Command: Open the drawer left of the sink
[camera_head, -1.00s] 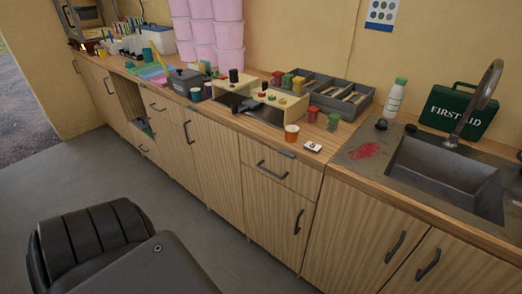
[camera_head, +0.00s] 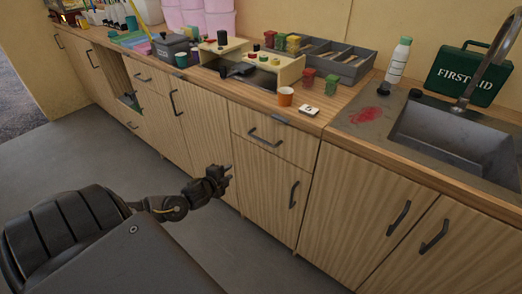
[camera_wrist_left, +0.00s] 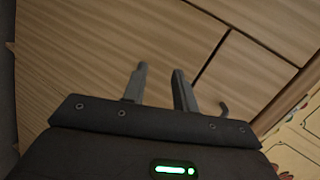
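The drawer (camera_head: 290,147) left of the sink (camera_head: 450,150) is a pale wood front under the counter, closed and flush with its neighbours. Its dark bar handle (camera_head: 265,138) sits across the middle of the front. My left gripper (camera_head: 228,172) reaches in from the left, low in front of the cabinets, left of and below that handle, apart from it in the picture. In the left wrist view its two fingers (camera_wrist_left: 161,85) are spread with nothing between them, over wood fronts. A small dark hooked shape (camera_wrist_left: 223,108) beside them may be a handle. My right gripper is out of view.
A cupboard door (camera_head: 270,200) with an upright handle is below the drawer. The grey floor (camera_head: 255,262) in front is clear.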

